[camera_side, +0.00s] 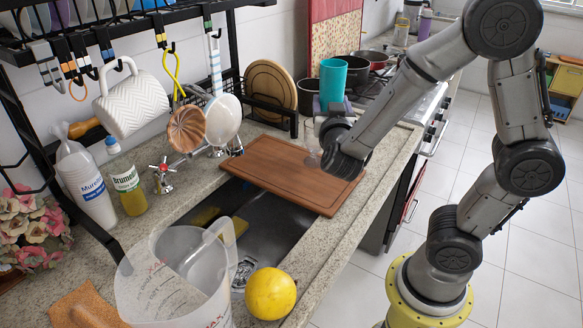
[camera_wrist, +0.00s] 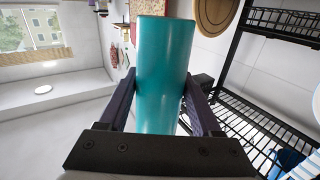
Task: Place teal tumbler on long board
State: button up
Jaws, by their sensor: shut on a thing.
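The teal tumbler (camera_side: 333,82) is held up in my gripper (camera_side: 332,105), above the far right end of the long board in the side view. In the wrist view the tumbler (camera_wrist: 164,70) stands between the two dark fingers (camera_wrist: 160,108), which press on its sides. The long board (camera_side: 290,172) is a brown wooden board lying across the sink, and its visible top is bare. The tumbler looks upright in the side view. My wrist hides a little of the board's right edge.
A measuring jug (camera_side: 175,280) and an orange fruit (camera_side: 270,293) stand at the front. A black rack (camera_side: 130,22) with a hanging white mug (camera_side: 131,102) rises at the left. Bottles (camera_side: 127,184) stand under it. Pots (camera_side: 372,58) sit on the stove behind.

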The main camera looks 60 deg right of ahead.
jog(key=s+a+f, duration=0.2)
jog(key=a, duration=0.1)
jog(key=n+t+y, duration=0.1)
send_over(277, 169)
jog(key=shift+f, duration=6.4)
jog(key=shift+f, duration=0.15)
jog(key=o, duration=1.4)
